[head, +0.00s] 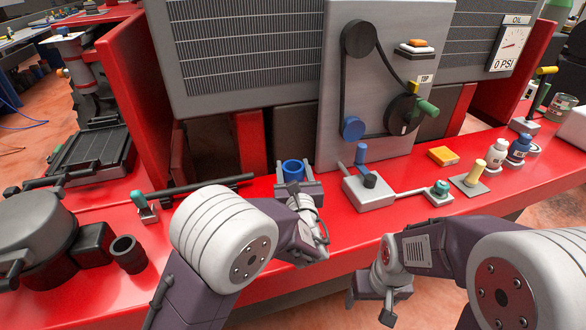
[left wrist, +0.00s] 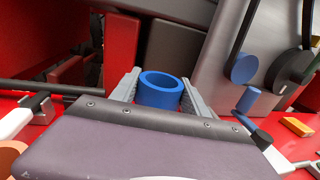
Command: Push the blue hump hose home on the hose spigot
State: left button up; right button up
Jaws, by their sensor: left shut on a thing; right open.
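The blue hump hose (head: 292,171) is a short open ring, upright between the jaws of my left gripper (head: 297,183). It also shows in the left wrist view (left wrist: 160,93), with a grey finger on either side. The left gripper is shut on it over the red bench. A black open-ended tube (head: 128,253) beside the round grey housing may be the hose spigot; I cannot tell for sure. The hose is well to the right of that tube. My right gripper (head: 373,303) is open and empty, low in front of the bench edge.
A grey panel (head: 340,100) with a black belt and pulleys stands behind. A grey block with levers (head: 368,193), a yellow box (head: 443,156) and bottles (head: 497,152) stand to the right. A dark rod (head: 200,187) lies left of the hose on the red bench (head: 90,295).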

pick_arm(q)
jog(key=o, duration=1.5)
jog(key=s, duration=0.6)
jog(key=s+d, duration=0.1)
jog(key=s, duration=0.2)
jog(key=shift+f, duration=0.1)
